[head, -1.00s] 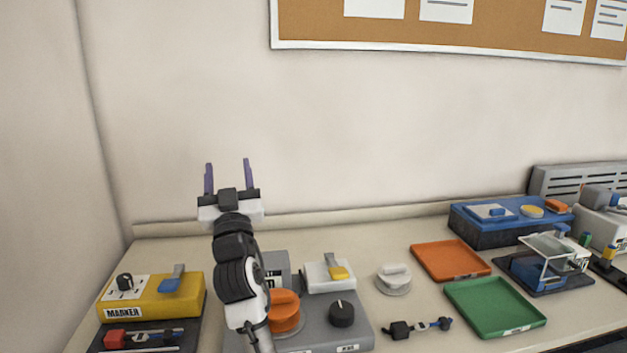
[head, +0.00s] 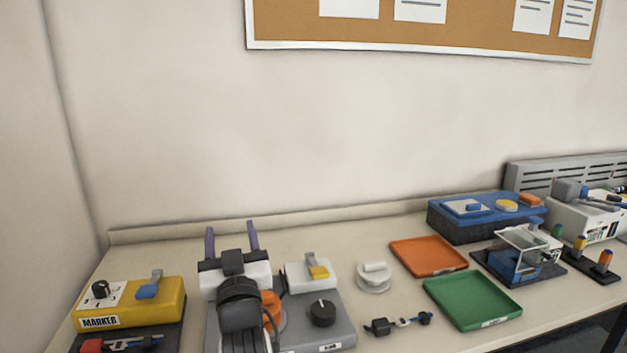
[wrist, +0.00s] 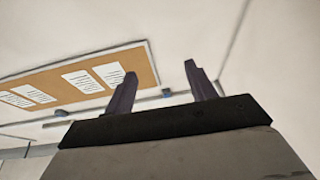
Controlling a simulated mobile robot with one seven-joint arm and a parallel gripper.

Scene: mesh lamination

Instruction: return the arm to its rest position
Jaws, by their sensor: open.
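My gripper (head: 231,243) is in the head view at lower left, raised in front of the grey station, with its two purple fingers apart and pointing up. My arm hides part of the grey station (head: 335,332) and most of its orange knob (head: 271,309). In the wrist view my gripper (wrist: 161,87) shows two spread fingers with nothing between them. Behind them are the wall and the notice board (wrist: 90,78).
A yellow marker box (head: 140,305) stands left of my arm. To the right are a white round piece (head: 374,279), an orange tray (head: 428,257), a green tray (head: 472,302) and a blue box (head: 470,225). The wall behind is bare up to the notice board (head: 420,38).

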